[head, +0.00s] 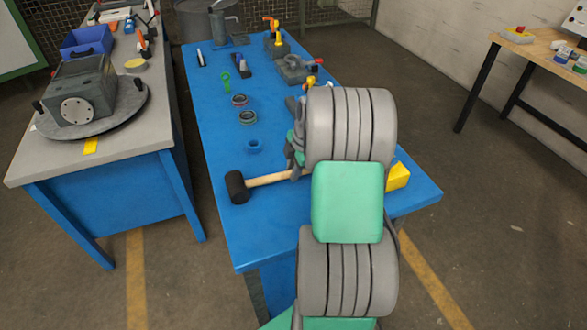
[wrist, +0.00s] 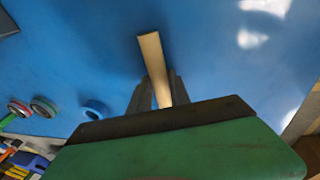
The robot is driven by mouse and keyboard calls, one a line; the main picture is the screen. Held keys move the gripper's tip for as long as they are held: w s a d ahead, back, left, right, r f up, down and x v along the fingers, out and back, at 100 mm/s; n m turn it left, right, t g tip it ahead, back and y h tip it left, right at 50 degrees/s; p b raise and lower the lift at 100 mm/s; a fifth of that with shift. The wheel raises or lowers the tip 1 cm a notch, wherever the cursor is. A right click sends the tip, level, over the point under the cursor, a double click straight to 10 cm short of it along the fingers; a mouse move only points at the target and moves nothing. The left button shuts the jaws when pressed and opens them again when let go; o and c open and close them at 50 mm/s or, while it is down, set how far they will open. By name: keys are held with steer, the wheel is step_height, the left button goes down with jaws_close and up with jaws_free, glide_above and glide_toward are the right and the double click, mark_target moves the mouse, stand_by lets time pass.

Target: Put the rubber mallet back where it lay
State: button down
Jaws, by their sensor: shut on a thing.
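The rubber mallet has a black head (head: 238,187) and a pale wooden handle (head: 268,180). In the head view it is over the near left part of the blue table (head: 250,225), head toward the left. My gripper (head: 300,168) is around the handle's right part, largely hidden behind my arm. In the wrist view the handle (wrist: 151,60) stands out from between the two fingers (wrist: 157,97), and its end shows against the blue top. The mallet head is not visible there. I cannot tell whether the mallet touches the table.
A blue ring (head: 254,146) lies just beyond the mallet, with two more rings (head: 247,117) farther back. A yellow block (head: 397,177) is at the right edge, partly behind my arm. Tools and clamps stand at the far end. A grey-topped bench (head: 110,145) is to the left.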

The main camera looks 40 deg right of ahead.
steer(key=shift+f, duration=0.15)
steer(key=c, duration=1.2)
jaws_free()
steer(key=b+v, duration=0.2)
steer(key=v, duration=0.9)
steer(key=s+a+r+m, duration=0.25)
steer(key=a+m, duration=0.25)
steer(key=a, duration=0.9)
steer(key=s+a+f+m+h, duration=0.1)
steer(key=s+a+f+m, duration=0.2)
steer(key=s+a+m, duration=0.7)
steer(key=shift+s+a+t, duration=0.35)
steer(key=shift+a+t, duration=0.05)
steer(key=shift+a, duration=0.65)
